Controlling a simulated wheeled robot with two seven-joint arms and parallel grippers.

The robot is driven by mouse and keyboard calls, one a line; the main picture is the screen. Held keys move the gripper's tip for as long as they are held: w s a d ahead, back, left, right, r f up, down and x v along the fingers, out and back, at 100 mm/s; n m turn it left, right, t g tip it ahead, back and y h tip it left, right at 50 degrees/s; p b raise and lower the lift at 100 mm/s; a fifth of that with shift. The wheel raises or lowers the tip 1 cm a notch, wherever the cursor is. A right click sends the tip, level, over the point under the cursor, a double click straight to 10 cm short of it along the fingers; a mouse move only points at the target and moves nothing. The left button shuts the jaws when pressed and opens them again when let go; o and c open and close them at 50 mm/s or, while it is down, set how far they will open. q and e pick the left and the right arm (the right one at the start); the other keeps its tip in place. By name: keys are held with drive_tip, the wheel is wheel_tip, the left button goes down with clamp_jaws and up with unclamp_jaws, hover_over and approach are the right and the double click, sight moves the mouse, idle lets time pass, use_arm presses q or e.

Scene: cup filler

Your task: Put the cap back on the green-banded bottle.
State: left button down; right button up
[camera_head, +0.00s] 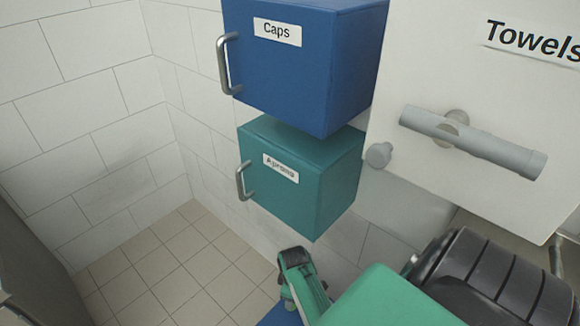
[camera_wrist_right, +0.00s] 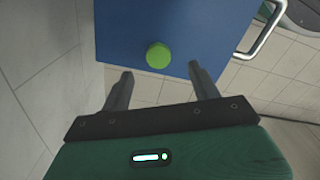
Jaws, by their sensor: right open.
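A round bright green cap (camera_wrist_right: 158,55) shows in the right wrist view against a flat blue surface (camera_wrist_right: 120,32), near that surface's lower edge. My right gripper (camera_wrist_right: 159,73) is open and empty. Its two dark fingers stand apart, one to each side of the cap's line, with the cap just beyond the fingertips. I cannot tell how far the cap is from them. Green and black parts of my arm (camera_head: 390,302) show at the bottom of the head view. The green-banded bottle is in neither view. My left gripper is not in view.
A blue box labelled Caps (camera_head: 300,75) hangs above a teal box labelled Aprons (camera_head: 315,200); both have metal handles. A white Towels panel (camera_head: 500,90) with a grey bar is at right. A metal handle (camera_wrist_right: 262,32) shows beside the blue surface. Tiled floor (camera_head: 170,270) is clear at lower left.

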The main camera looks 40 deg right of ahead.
drive_tip(key=shift+w+d, duration=0.15)
drive_tip(key=shift+w, duration=0.1)
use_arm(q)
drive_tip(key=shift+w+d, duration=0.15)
use_arm(e)
drive_tip(key=shift+s+r, duration=0.1)
drive_tip(key=shift+r, duration=0.05)
wheel_tip(320, 180, down, 2)
drive_tip(key=shift+f, duration=0.25)
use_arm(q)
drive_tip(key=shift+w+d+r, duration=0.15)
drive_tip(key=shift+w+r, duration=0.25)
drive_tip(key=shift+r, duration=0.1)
